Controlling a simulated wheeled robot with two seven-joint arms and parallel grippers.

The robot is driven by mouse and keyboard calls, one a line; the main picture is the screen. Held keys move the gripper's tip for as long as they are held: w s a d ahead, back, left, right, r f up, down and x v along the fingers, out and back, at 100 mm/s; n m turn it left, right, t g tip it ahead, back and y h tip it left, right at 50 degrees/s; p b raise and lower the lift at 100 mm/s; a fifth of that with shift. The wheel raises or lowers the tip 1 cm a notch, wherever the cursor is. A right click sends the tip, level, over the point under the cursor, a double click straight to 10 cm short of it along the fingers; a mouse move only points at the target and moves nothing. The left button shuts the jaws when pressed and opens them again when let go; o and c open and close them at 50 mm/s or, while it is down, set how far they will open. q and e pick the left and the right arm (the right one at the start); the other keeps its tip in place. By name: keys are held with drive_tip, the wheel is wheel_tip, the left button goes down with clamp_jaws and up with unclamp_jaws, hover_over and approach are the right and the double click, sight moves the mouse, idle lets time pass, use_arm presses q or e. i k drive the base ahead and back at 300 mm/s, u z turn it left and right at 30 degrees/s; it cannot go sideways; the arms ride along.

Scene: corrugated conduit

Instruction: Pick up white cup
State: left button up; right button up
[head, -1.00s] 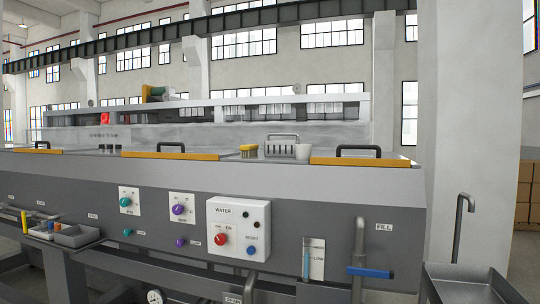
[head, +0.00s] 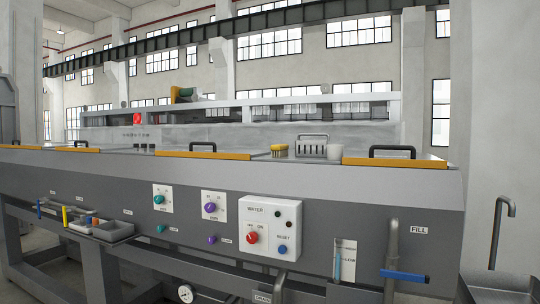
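A small white cup (head: 335,151) stands upright on top of the long grey machine (head: 130,172), toward the right. It is between a grey slotted rack with a handle (head: 311,147) and a yellow-edged lid (head: 395,161). Neither of my grippers shows in the head view.
A yellow brush-like item (head: 280,150) lies left of the rack. Black-handled lids (head: 203,152) line the machine top. The front carries a white water control box (head: 269,225) and a blue-handled fill pipe (head: 404,275). A shelf with grey trays (head: 113,231) is low left. A metal sink (head: 500,288) stands at right.

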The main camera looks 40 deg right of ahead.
sight(335, 152)
drive_tip(key=u, duration=0.1)
drive_tip(key=i, duration=1.3)
drive_tip(key=z, duration=1.25)
